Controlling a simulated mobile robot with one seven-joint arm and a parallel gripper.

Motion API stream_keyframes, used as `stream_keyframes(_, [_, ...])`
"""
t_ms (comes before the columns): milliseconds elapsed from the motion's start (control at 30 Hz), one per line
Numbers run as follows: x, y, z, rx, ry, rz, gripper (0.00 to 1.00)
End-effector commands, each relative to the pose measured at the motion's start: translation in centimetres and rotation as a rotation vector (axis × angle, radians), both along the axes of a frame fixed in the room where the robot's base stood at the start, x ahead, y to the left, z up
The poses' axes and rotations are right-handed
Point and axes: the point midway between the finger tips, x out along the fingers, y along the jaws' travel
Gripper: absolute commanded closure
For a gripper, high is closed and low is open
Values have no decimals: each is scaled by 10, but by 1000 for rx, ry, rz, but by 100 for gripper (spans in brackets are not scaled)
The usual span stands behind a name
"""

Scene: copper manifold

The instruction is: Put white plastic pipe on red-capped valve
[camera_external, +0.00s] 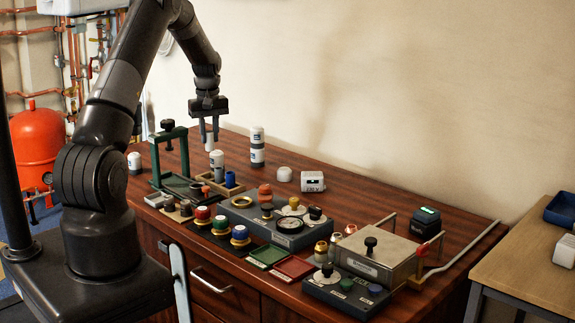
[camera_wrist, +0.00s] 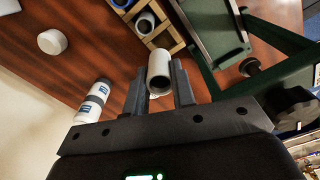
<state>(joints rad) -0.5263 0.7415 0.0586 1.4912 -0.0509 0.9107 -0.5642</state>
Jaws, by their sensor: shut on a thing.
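My gripper (camera_external: 209,138) is shut on a short white plastic pipe (camera_external: 210,145) and holds it above the back left of the wooden bench. In the wrist view, the white pipe (camera_wrist: 159,68) sits between the two fingers, its open end facing the camera. The wrist view does not show this valve.
A green frame (camera_external: 169,158) stands left of my gripper. A wooden holder (camera_external: 217,187) with pipe pieces is below it. White bottles (camera_external: 257,147) stand behind. Green and red trays (camera_external: 295,267) lie in front.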

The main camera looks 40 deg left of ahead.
Motion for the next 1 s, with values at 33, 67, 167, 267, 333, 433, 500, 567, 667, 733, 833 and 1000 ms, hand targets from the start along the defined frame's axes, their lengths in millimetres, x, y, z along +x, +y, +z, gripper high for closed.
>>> stream_keyframes(33, [-1,-13,6,-1,-2,-13,98])
stream_keyframes(67, [-3,-21,8,-1,-2,-20,98])
stream_keyframes(167, [-10,-57,20,-3,-3,-54,98])
stream_keyframes(267, [-24,-96,31,-5,-4,-94,98])
stream_keyframes(333, [-35,-123,38,-6,-4,-120,98])
stream_keyframes(433, [-55,-160,46,-6,-4,-159,98])
stream_keyframes(500, [-71,-185,51,-7,-3,-188,98])
stream_keyframes(567, [-86,-205,54,-6,-4,-213,98])
stream_keyframes(667, [-113,-237,58,-5,-4,-255,98])
stream_keyframes(733, [-133,-257,60,-4,-3,-283,98])
stream_keyframes(833, [-160,-280,61,-3,-2,-319,98])
stream_keyframes(1000, [-195,-304,60,-1,-2,-360,98])
